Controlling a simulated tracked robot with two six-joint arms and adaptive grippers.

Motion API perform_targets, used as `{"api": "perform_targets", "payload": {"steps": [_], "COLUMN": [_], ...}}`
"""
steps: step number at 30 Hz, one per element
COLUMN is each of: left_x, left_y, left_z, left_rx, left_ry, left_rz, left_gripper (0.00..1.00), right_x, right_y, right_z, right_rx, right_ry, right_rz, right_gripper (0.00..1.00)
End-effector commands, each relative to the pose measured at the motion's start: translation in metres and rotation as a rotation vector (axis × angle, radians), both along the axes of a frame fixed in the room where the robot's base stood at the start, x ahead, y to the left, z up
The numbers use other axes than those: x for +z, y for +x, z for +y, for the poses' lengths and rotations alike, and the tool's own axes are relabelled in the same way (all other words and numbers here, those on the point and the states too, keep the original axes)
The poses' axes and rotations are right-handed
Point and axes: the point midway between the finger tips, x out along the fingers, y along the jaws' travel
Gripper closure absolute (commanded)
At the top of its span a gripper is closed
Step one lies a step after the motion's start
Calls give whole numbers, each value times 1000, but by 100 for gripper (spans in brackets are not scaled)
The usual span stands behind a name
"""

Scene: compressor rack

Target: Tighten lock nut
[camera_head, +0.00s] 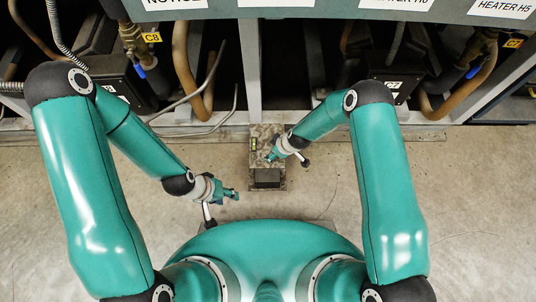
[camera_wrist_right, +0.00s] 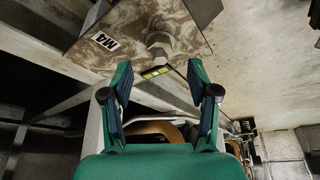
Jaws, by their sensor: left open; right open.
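A grey hex nut with a stud (camera_wrist_right: 160,45) sits on the mottled brown face of a box (camera_wrist_right: 120,32) labelled M4 in the right wrist view. In the head view the box (camera_head: 262,133) stands on the floor at the foot of the rack; the nut is not clear there. My right gripper (camera_head: 272,157) is over the box. In the right wrist view it (camera_wrist_right: 161,72) is open and empty, its fingertips spread to either side and just below the nut, apart from it. My left gripper (camera_head: 236,194) is open and empty, left of the box.
The compressor rack's front beam (camera_head: 330,133) runs behind the box, with hoses (camera_head: 182,70) and dark valve boxes (camera_head: 120,85) above. A yellow-green marked piece (camera_wrist_right: 157,72) shows beside the nut. Concrete floor (camera_head: 470,200) is clear on the right.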

Motion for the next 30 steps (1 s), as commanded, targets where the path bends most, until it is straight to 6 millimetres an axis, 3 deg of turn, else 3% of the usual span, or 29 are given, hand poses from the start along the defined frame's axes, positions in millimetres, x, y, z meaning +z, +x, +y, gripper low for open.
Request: {"api": "perform_targets", "payload": {"steps": [3, 9, 21, 30], "left_x": [-9, -15, -15, -15], "left_y": [0, 0, 0, 0], "left_z": [0, 0, 0, 0], "left_rx": [0, 0, 0, 0], "left_ry": [0, 0, 0, 0], "left_rz": [0, 0, 0, 0], "left_gripper": [56, 56, 56, 56], "right_x": [-24, -43, -47, -47], "right_y": [5, 9, 11, 11], "right_z": [7, 14, 16, 16], "right_rx": [0, 0, 0, 0], "right_ry": [-1, 0, 0, 0], "right_rz": [-1, 0, -1, -1], "right_gripper": [40, 40, 40, 90]}}
